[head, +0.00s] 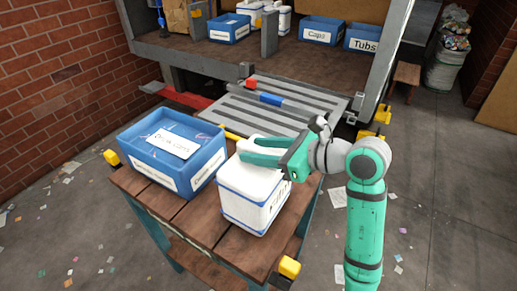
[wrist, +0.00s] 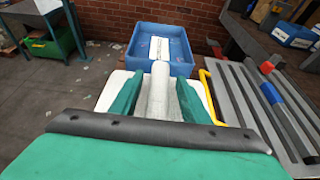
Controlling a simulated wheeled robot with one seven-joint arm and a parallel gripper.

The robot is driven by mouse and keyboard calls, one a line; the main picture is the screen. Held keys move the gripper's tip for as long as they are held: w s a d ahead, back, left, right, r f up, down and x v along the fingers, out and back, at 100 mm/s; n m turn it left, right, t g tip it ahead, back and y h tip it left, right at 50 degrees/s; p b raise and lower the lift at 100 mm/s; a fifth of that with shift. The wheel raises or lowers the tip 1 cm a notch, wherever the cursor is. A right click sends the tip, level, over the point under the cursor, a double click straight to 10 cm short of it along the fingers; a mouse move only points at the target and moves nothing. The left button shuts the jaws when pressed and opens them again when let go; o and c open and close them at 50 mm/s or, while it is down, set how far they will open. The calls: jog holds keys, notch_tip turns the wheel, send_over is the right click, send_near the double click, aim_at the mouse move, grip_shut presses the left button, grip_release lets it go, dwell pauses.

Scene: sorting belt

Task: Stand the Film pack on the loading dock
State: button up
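The Film pack, a white block with blue bands and a partly readable label (head: 251,197), stands upright on a wooden table. Its white top (wrist: 112,88) shows in the wrist view, with a raised white ridge (wrist: 160,92) along the middle. My gripper (head: 252,151) is at the top of the pack, its two green fingers (wrist: 160,82) on either side of the ridge. I cannot tell whether the fingers press on it. A grey slatted platform (head: 290,118), perhaps the loading dock, lies behind the table; no name shows on it.
A blue bin (head: 203,171) with a label stands left of the pack on the wooden table (head: 190,222). Labelled blue bins, including Caps (head: 321,32) and Tubs (head: 360,39), stand on the shelf behind. Yellow blocks mark the table corners.

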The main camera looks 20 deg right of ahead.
jog(key=shift+s+d+r, duration=0.1)
jog(key=shift+r, duration=0.1)
jog(key=v, duration=1.1)
jog(key=shift+s+d, duration=0.2)
jog(key=shift+s, duration=0.1)
jog(key=shift+r, duration=0.1)
